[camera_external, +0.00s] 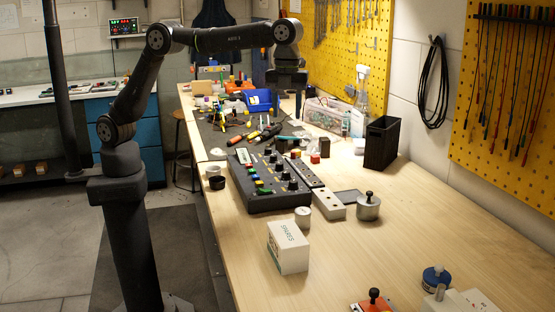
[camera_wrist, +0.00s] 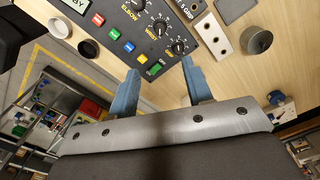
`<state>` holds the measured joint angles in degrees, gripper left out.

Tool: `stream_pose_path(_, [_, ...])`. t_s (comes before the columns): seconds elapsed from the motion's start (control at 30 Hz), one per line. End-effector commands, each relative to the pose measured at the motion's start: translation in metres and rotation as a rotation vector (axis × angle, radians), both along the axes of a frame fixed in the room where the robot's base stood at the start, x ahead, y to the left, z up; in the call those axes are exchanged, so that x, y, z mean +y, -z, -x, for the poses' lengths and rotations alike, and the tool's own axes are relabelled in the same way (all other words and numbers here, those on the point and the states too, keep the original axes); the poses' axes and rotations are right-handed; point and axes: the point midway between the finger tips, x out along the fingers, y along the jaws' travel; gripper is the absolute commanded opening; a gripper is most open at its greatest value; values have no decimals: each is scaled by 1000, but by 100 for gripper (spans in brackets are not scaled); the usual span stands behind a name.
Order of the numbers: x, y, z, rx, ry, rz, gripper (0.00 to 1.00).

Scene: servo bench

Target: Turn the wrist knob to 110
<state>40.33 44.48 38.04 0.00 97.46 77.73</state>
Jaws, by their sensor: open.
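The dark control box (camera_external: 290,201) sits on the wooden bench with several black knobs and coloured buttons on top. My gripper (camera_external: 287,88) is above the bench, beyond the box. Its blue fingers (camera_wrist: 160,67) are apart and empty, not touching any knob.
A display showing "BY" (camera_wrist: 76,3) is cut off at the wrist view's edge. A white SPARES box (camera_external: 288,247), a grey block with holes (camera_external: 328,204) and a lidded metal pot (camera_external: 368,207) stand near the control box. Tools lie behind it. The bench's front middle is clear.

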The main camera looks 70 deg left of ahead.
Motion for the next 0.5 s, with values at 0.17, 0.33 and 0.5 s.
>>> stream_pose_path(0.17, [0,5,0,1,98,0,46])
stream_pose_path(0.33, [1,25,0,2,102,-2,46])
stream_pose_path(0.5, [1,61,1,3,101,-3,46])
